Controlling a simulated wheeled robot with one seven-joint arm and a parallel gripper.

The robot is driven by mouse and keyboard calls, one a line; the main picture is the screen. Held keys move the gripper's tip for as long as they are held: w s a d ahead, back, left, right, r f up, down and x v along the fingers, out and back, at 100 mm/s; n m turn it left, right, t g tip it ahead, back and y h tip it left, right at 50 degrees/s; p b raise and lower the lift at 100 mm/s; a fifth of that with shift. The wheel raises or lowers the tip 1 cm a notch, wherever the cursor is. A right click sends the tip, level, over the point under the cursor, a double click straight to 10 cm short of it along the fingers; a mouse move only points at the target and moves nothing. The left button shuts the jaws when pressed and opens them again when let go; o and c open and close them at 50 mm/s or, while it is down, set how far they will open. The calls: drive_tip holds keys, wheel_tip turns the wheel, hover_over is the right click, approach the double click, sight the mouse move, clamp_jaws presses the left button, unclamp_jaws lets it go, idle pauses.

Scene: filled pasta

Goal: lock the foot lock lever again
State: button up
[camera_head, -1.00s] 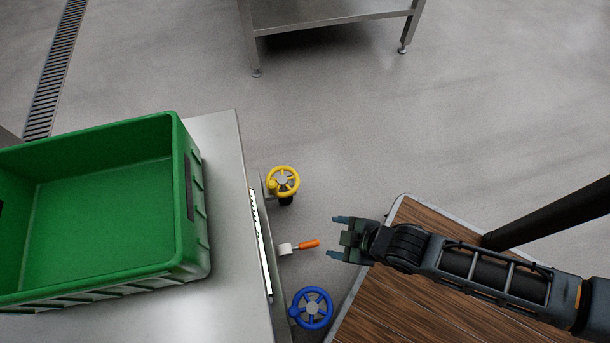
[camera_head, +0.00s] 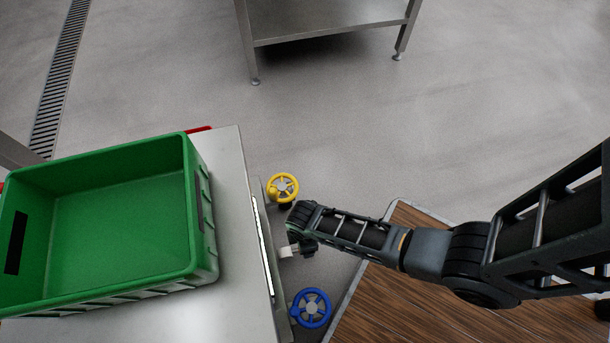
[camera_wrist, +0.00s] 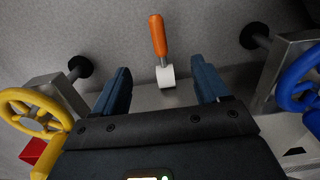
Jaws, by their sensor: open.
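The foot lock lever has an orange handle (camera_wrist: 158,35) on a white hub (camera_wrist: 166,76). In the wrist view the handle points up, away from the metal frame. My gripper (camera_wrist: 160,68) is open and empty there, with one blue finger on each side of the hub and clear gaps to both. In the head view the white hub (camera_head: 285,252) shows at the table's right side. My gripper (camera_head: 303,246) is just right of it and hides the orange handle.
A yellow handwheel (camera_head: 283,187) and a blue handwheel (camera_head: 311,308) flank the lever closely. A green crate (camera_head: 203,225) stands on the metal table (camera_head: 228,180). A wooden-topped platform (camera_head: 400,310) lies under my arm. The floor beyond is clear up to another metal table (camera_head: 330,28).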

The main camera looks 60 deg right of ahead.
drive_tip(key=shift+f+b, duration=4.85)
drive_tip(key=shift+f, duration=0.7)
